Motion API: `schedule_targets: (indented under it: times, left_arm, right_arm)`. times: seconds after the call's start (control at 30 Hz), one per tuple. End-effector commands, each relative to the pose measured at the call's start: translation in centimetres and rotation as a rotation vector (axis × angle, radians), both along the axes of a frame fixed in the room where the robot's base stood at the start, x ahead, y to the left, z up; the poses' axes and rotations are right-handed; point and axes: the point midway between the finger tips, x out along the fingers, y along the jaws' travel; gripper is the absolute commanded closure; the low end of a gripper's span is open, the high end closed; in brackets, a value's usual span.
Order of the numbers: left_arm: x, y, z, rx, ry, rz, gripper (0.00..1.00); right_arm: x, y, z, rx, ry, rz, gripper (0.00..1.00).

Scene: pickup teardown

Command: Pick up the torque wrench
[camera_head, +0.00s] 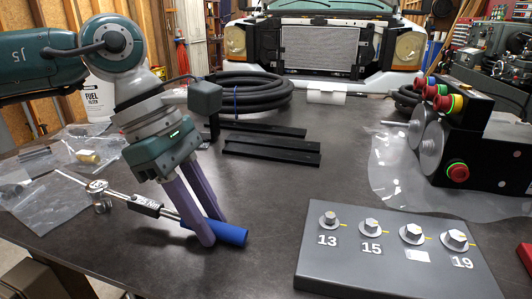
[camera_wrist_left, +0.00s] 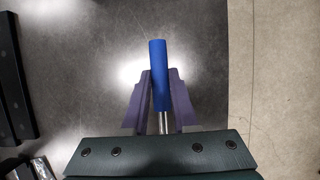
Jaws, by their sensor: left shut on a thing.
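The torque wrench (camera_head: 143,205) lies at the left front of the dark table, with a metal ratchet head, a labelled shaft and a blue handle. My left gripper (camera_head: 207,232) is shut on the wrench near the blue handle, its purple fingers reaching down from above. In the left wrist view, the blue handle (camera_wrist_left: 160,72) sits between the two purple fingers (camera_wrist_left: 160,100), with the steel shaft below it. I cannot tell from these frames whether the wrench is clear of the table. My right gripper does not show.
A grey bolt board (camera_head: 390,268) with numbered bolts is at the front right. A black control box (camera_head: 480,150) with red buttons stands behind it. Black bars (camera_head: 270,152) and a coiled hose (camera_head: 250,95) lie farther back. Plastic bags (camera_head: 45,195) are at left. The table's middle is clear.

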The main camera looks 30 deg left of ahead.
Motion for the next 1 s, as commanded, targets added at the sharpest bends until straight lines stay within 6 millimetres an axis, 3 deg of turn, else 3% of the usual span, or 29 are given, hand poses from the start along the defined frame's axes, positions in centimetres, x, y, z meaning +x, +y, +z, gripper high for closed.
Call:
schedule_targets:
  times: [0.27, 0.47, 0.8, 1.0]
  left_arm:
    - [0.1, 0.0, 0.6, 0.0, -0.004, -0.001, 1.0]
    - [0.1, 0.1, 3.3, 0.001, -0.007, -0.001, 1.0]
    - [0.2, 0.0, 13.1, 0.0, -0.01, 0.0, 1.0]
    - [0.1, 0.0, 17.7, 0.0, -0.007, 0.0, 1.0]
  right_arm:
    - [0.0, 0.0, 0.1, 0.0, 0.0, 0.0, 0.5]
    - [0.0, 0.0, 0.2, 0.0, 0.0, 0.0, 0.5]
    - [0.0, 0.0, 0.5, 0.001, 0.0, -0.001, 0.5]
    - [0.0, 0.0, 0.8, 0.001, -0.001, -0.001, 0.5]
